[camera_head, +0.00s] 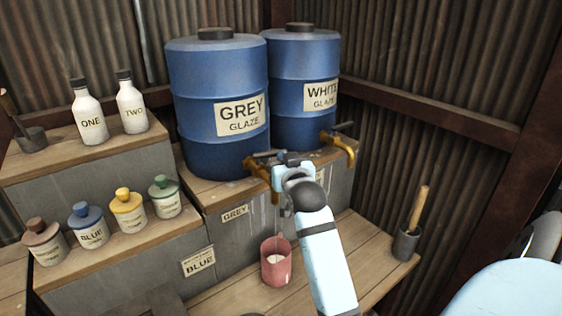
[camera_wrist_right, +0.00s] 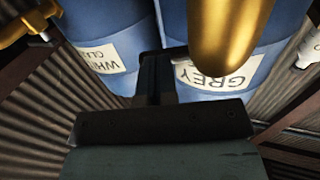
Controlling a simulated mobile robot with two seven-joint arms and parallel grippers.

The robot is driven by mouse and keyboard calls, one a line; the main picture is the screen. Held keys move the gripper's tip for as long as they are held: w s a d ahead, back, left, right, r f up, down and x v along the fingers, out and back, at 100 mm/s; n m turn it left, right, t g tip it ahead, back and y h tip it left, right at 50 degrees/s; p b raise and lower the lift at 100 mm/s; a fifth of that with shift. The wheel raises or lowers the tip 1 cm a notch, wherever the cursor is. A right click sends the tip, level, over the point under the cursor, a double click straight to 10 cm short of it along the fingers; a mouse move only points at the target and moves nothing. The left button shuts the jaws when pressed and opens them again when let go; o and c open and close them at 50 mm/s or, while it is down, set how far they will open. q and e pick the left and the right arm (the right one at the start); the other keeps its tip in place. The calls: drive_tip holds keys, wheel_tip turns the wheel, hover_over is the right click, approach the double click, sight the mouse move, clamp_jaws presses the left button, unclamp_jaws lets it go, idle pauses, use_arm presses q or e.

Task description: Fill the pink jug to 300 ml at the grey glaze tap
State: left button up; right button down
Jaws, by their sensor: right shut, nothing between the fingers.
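The pink jug (camera_head: 276,270) stands upright on the low wooden bench, below the brass tap (camera_head: 264,181) of the grey glaze barrel (camera_head: 217,105). Pale liquid shows inside the jug; I cannot read its level. A thin pale streak seems to run from the tap toward the jug. My right gripper (camera_head: 280,160) is shut and empty, close beside the tap's handle; I cannot tell whether it touches. In the right wrist view the gripper's dark fingers (camera_wrist_right: 152,75) are together beside the brass tap (camera_wrist_right: 228,35). My left gripper is not in view.
The white glaze barrel (camera_head: 300,90) with its own brass tap (camera_head: 340,147) stands to the right. A wooden-handled tool leans in a grey pot (camera_head: 405,244) at the bench's right end. Lidded jars (camera_head: 128,212) and two white bottles (camera_head: 90,112) fill the left steps.

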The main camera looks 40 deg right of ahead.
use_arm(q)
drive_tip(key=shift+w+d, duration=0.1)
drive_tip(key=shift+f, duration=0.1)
use_arm(e)
drive_tip(key=shift+r, duration=0.1)
use_arm(q)
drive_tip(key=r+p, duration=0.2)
drive_tip(key=p, duration=0.1)
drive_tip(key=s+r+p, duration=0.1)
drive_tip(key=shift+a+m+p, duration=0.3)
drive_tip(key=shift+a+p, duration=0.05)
use_arm(e)
drive_tip(key=shift+w+d+n+t+y, duration=0.4)
drive_tip(key=shift+w+d+n+y, duration=0.3)
drive_tip(key=shift+w+d+y, duration=0.25)
drive_tip(key=shift+s, duration=0.1)
